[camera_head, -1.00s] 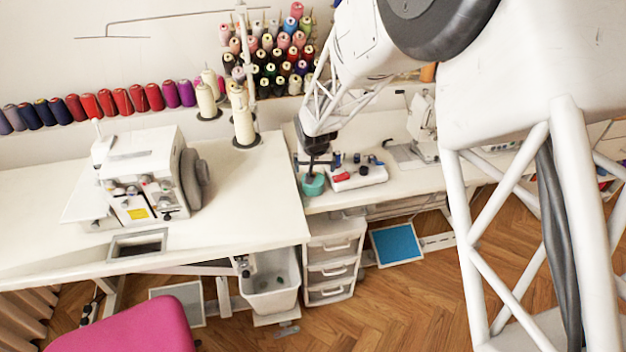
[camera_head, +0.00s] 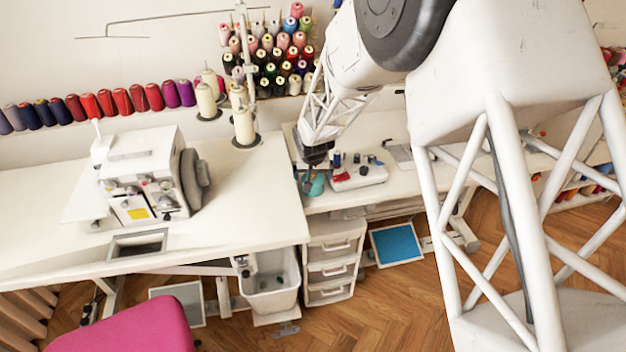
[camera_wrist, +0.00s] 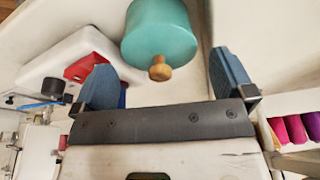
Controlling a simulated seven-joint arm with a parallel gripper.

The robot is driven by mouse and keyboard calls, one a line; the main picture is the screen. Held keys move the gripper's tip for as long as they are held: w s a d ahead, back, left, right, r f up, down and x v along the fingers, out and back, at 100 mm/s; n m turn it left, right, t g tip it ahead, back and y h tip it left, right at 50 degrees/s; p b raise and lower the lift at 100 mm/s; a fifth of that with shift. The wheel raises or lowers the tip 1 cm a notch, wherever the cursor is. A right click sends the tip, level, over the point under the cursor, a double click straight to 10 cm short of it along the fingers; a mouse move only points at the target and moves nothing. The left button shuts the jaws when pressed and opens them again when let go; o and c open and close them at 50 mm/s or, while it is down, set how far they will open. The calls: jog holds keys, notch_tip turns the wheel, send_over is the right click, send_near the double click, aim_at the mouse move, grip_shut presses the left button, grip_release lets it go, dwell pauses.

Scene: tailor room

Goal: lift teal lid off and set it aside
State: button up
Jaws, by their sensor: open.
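The teal lid (camera_wrist: 160,32) with a round wooden knob (camera_wrist: 160,70) shows at the top of the wrist view. In the head view a small teal shape (camera_head: 316,186) shows near the front edge of the right-hand table, partly hidden by my gripper. My gripper (camera_wrist: 162,62) is open and empty, its two blue-grey fingers spread wide. The knob points toward the gripper and lies between the finger directions, with no contact visible. Whatever is under the lid is hidden.
A sewing machine (camera_head: 140,178) and thread cones (camera_head: 243,127) stand on the left table. Bare tabletop (camera_head: 400,178) shows to the right of the tray.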

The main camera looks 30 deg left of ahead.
jog(key=shift+w+a+f, duration=0.1)
jog(key=shift+w+f, duration=0.05)
jog(key=shift+f, duration=0.45)
jog(key=c, duration=0.8)
jog(key=shift+r, duration=0.2)
jog(key=shift+r, duration=0.55)
jog(key=shift+v, duration=1.15)
jog(key=s+d+r, duration=0.1)
jog(key=s+d, duration=1)
jog(key=shift+a+r, duration=0.1)
jog(key=shift+r, duration=0.05)
